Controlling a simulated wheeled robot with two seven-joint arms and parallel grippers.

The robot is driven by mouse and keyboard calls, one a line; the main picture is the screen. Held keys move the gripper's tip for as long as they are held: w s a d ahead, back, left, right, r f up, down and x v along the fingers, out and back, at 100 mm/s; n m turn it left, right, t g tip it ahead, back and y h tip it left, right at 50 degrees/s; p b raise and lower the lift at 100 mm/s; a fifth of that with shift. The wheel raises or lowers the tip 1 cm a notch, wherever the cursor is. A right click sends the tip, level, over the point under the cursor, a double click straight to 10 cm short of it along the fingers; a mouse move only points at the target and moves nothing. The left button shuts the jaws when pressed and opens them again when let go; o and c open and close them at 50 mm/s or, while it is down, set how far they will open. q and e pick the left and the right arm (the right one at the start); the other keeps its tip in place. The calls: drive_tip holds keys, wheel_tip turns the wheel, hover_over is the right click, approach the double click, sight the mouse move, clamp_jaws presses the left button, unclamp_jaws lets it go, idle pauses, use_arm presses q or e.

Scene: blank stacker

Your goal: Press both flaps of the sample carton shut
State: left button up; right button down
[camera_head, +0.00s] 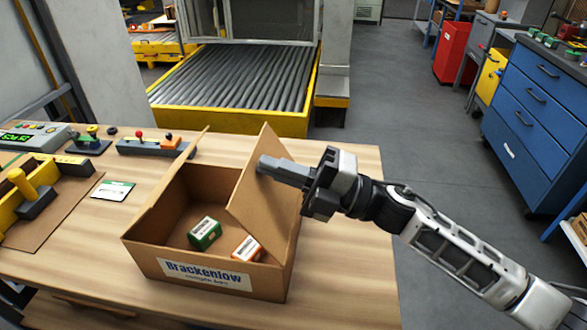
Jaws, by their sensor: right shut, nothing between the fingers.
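The sample carton (142,252) is an open brown cardboard box labelled "Brackenlow" on the wooden table. Its right flap (255,178) stands up, tilted over the opening. Its left flap (178,172) also stands up, seen nearly edge-on. A green box (205,233) and an orange-and-white box (246,248) lie inside. My right gripper (263,165) is shut and empty, at the right flap's upper part; its tip appears to touch the flap or overlap it. My left gripper is not in view.
The wooden table (345,240) has free room right of the carton. A white-and-green card (113,190), a joystick panel (150,146), a display unit (35,138) and a yellow-handled device (35,190) lie to the left. A roller conveyor (235,85) stands behind.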

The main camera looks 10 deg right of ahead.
drive_tip(key=shift+w+a+f, duration=0.15)
drive_tip(key=shift+a, duration=0.25)
drive_tip(key=shift+w+a+f, duration=0.1)
drive_tip(key=shift+a+f, duration=0.05)
drive_tip(key=shift+a, duration=0.25)
